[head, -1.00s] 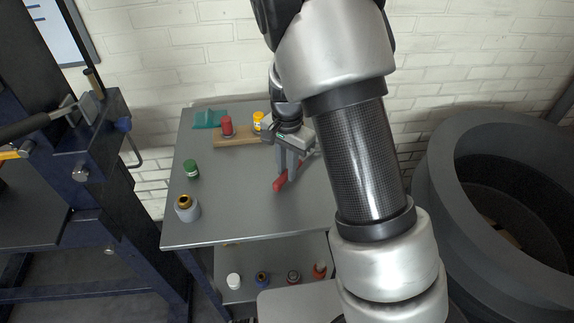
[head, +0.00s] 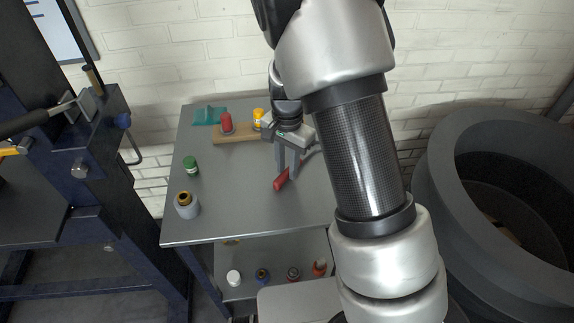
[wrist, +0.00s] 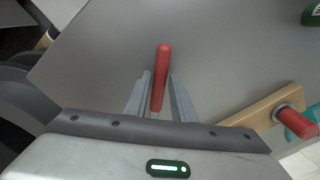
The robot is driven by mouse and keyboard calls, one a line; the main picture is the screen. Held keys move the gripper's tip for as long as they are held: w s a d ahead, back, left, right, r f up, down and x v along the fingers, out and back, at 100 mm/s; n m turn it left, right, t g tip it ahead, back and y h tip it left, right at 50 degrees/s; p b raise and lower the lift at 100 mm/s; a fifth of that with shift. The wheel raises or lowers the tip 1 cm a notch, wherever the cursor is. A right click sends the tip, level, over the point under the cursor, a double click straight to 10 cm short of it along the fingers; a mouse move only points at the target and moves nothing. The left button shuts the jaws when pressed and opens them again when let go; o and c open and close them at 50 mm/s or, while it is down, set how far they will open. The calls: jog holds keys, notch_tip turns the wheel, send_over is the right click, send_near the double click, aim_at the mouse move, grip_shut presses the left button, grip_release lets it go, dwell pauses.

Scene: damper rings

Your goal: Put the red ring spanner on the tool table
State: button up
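The red ring spanner (head: 281,180) lies on the grey tool table (head: 235,220), right of the table's middle. Its red handle (wrist: 160,75) shows between my fingers in the wrist view, with a gap on both sides. The far end of the spanner is hidden by my gripper. My gripper (head: 287,172) points down over the spanner, and its fingers (wrist: 160,84) are apart, not pressing on the handle.
A wooden block (head: 236,138) with a red piece (head: 226,122) and a yellow piece (head: 258,117) stands at the back. A green jar (head: 190,165) and a grey pot (head: 187,206) stand on the left. A large dark round tub (head: 450,160) is on the right.

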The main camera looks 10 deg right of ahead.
jog(key=o, duration=0.6)
notch_tip(320, 180, up, 18)
jog(key=shift+f+p, duration=0.25)
jog(key=shift+p, duration=0.75)
